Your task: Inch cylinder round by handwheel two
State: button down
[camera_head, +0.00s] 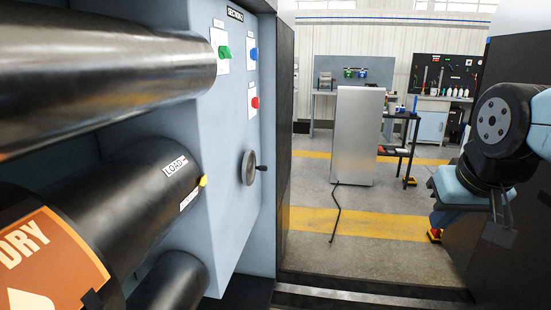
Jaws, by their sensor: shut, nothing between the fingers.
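A brown-orange "DRY" patch (42,256) is on a dark roller surface at lower left. My gripper (499,236) hangs at the right, shut and empty, well away from the handwheel. Its fingers are small and dark here.
A green switch (224,52), a blue button (254,54) and a red button (255,103) sit above the handwheel. A shiny roller (110,55) juts out at upper left. A grey cabinet (357,135) stands beyond the gap.

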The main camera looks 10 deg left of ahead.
aim_at(249, 166)
jog(key=z, duration=0.1)
jog(key=i, duration=1)
jog(key=u, duration=0.1)
